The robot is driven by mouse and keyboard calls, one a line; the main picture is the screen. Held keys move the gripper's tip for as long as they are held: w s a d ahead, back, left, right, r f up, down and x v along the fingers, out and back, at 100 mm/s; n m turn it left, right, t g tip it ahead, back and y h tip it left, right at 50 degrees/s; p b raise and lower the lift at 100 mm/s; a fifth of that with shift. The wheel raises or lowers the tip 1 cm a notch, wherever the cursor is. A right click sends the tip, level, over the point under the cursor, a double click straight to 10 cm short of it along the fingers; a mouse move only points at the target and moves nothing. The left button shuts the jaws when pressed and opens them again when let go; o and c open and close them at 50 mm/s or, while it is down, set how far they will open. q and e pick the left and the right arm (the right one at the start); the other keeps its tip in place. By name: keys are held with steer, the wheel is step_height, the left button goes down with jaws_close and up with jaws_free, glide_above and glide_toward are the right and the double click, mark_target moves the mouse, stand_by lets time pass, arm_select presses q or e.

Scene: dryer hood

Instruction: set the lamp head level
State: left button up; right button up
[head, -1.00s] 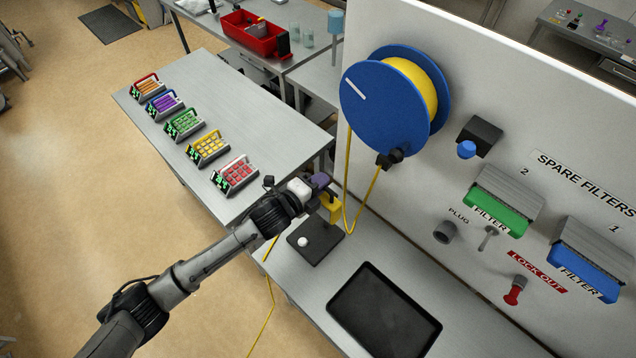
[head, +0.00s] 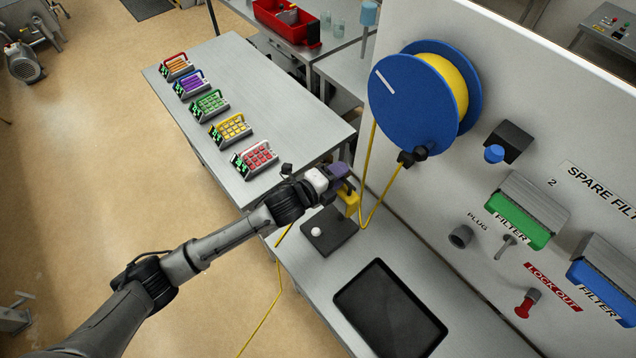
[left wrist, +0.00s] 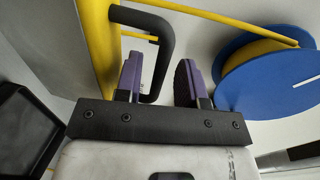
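A yellow piece with a black loop handle, which I take for the lamp head (head: 350,203), is just beyond my left gripper (head: 341,172) in the head view, over a dark base plate (head: 326,240) with a white knob. In the left wrist view the yellow body (left wrist: 103,50) stands at left, and its black handle (left wrist: 164,50) reaches down between the purple fingers of my left gripper (left wrist: 160,85). The fingers are apart, with a clear gap on the right of the handle. I cannot tell whether the lamp head is level. My right gripper is out of view.
A blue reel (head: 415,105) with yellow cable is on the wall panel beside the gripper; its cable hangs close to the lamp. A black tablet-like panel (head: 390,310) lies on the bench. Several coloured racks stand on the side table (head: 285,120). Filters and a red lock-out are at right.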

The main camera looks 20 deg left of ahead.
arm_select(q)
steer(key=b+v, duration=0.2)
steer(key=v, duration=1.1)
steer(key=shift+b, duration=0.3)
